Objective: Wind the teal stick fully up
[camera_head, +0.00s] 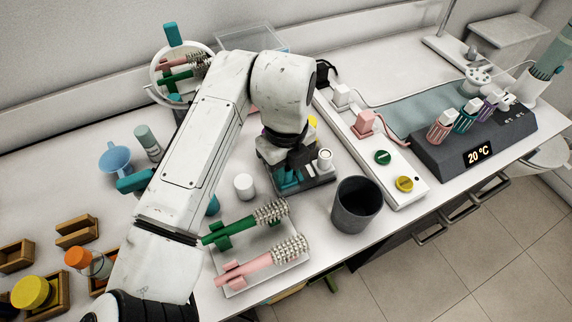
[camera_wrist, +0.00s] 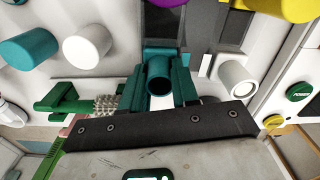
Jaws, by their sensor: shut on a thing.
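The teal stick (camera_wrist: 160,72) shows in the wrist view as a round tube end between my gripper's fingers (camera_wrist: 160,88). The fingers are closed around it from both sides. In the head view my gripper (camera_head: 289,170) is low over a dark stand (camera_head: 318,181) near the table's middle, and teal shows at its fingertips. My wrist hides most of the stick there, so I cannot tell how far it is wound up. A white knob (camera_head: 324,157) stands on the stand just right of my gripper; it also shows in the wrist view (camera_wrist: 237,78).
A dark cup (camera_head: 357,205) stands close on the right. A tray (camera_head: 285,280) with green and pink brushes lies in front. A white jar (camera_head: 244,186) is at the left.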

